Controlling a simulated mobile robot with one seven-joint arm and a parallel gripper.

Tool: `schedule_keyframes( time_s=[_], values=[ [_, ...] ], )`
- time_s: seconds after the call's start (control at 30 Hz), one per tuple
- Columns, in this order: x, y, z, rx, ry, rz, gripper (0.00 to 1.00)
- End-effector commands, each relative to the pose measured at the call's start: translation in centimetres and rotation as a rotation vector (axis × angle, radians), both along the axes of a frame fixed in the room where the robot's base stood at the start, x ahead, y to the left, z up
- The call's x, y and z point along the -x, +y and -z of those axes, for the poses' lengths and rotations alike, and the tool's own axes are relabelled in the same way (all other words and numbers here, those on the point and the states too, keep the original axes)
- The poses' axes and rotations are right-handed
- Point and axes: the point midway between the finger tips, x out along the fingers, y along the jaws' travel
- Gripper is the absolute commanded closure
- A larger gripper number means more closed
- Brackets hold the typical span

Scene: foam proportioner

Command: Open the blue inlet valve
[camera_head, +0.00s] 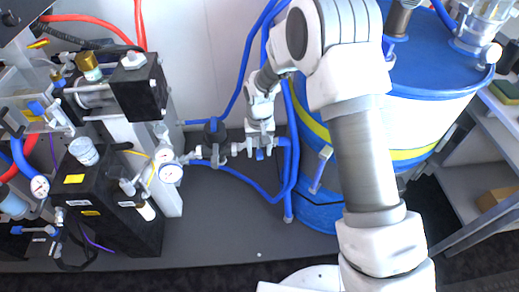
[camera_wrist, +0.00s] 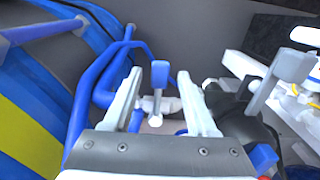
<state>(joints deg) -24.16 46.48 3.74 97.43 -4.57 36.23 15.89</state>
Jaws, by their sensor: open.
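The blue inlet valve shows in the wrist view as a small upright blue handle (camera_wrist: 160,74) on a metal stem above a light pipe fitting. My gripper (camera_wrist: 158,80) is open, with one finger on each side of the handle and gaps visible between. I cannot tell whether either finger touches it. In the head view my gripper (camera_head: 260,128) points down at the pipework beside the drum, and a small blue part (camera_head: 260,155) shows just below it. The rest of the handle is hidden there by the gripper.
A large blue drum (camera_head: 425,75) with a yellow stripe stands right of the gripper. Blue hoses (camera_head: 291,165) run close by. The black pump unit (camera_head: 115,205) with gauges fills the left. Grey floor in front is clear.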

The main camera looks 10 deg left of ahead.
Motion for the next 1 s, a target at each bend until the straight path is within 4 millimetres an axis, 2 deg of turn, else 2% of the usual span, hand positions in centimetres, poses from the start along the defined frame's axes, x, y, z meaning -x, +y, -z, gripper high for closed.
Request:
schedule_keyframes(
  time_s=[0.13, 0.4, 0.47, 1.0],
  values=[
    [-0.01, -0.01, -0.04, 0.0, 0.0, 0.0, 0.43],
    [-0.01, -0.01, -0.06, 0.0, 0.0, 0.0, 0.91],
    [-0.01, -0.01, -0.06, 0.0, 0.0, 0.0, 1.0],
    [-0.01, 0.0, -0.08, 0.0, 0.0, 0.0, 1.0]
  ],
)
